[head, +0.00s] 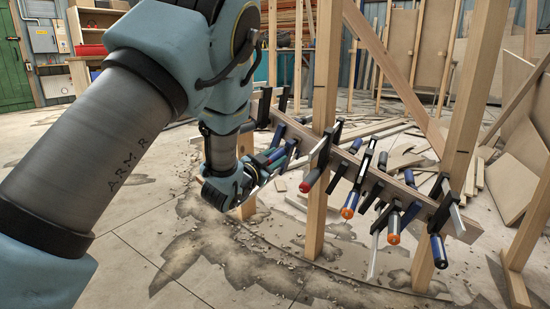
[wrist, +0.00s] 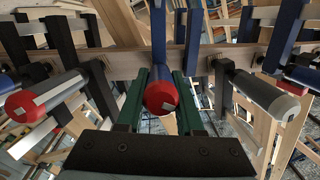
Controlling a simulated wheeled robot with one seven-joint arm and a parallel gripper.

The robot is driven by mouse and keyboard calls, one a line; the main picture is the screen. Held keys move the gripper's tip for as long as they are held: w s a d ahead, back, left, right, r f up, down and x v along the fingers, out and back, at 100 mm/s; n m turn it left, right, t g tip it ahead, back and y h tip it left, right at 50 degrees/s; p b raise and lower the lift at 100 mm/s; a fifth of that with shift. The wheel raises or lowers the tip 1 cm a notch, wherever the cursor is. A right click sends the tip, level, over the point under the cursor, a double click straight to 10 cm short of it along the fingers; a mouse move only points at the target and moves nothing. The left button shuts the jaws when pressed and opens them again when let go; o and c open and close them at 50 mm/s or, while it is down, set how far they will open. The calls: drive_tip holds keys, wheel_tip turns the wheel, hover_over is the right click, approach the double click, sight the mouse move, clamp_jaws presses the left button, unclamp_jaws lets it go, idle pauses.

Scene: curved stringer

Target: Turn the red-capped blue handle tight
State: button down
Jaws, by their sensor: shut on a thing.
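The red-capped handle (wrist: 162,97) sits end-on in the middle of the wrist view, with a pale mark across its cap. My gripper (wrist: 166,80) has its two green fingers on either side of it, shut on it. The cap end faces my palm. Most of the handle body behind the cap is hidden by foreshortening. In the head view my gripper (head: 264,170) is at the left part of the curved wooden stringer (head: 345,160), among the clamps. The grip itself is small and partly hidden there.
In the wrist view another red-capped handle (wrist: 35,105) lies close on the left, and a grey-ended dark handle (wrist: 270,97) on the right. In the head view, several clamps with orange caps (head: 347,212) hang along the stringer. Wooden posts (head: 325,110) stand close by.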

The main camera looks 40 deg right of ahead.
drive_tip(key=m+t, duration=0.1)
drive_tip(key=m, duration=0.3)
drive_tip(key=shift+f+b, duration=0.1)
drive_tip(key=shift+b, duration=0.25)
drive_tip(key=shift+m+t+b, duration=0.3)
drive_tip(key=shift+m+t, duration=0.1)
drive_tip(key=shift+m, duration=1.4)
drive_tip(key=c, duration=0.5)
unclamp_jaws()
drive_tip(key=shift+c, duration=0.2)
drive_tip(key=p+v, duration=0.3)
drive_tip(key=v, duration=0.7)
drive_tip(key=shift+a+f, duration=0.2)
drive_tip(key=shift+a, duration=0.15)
drive_tip(key=shift+s, duration=0.15)
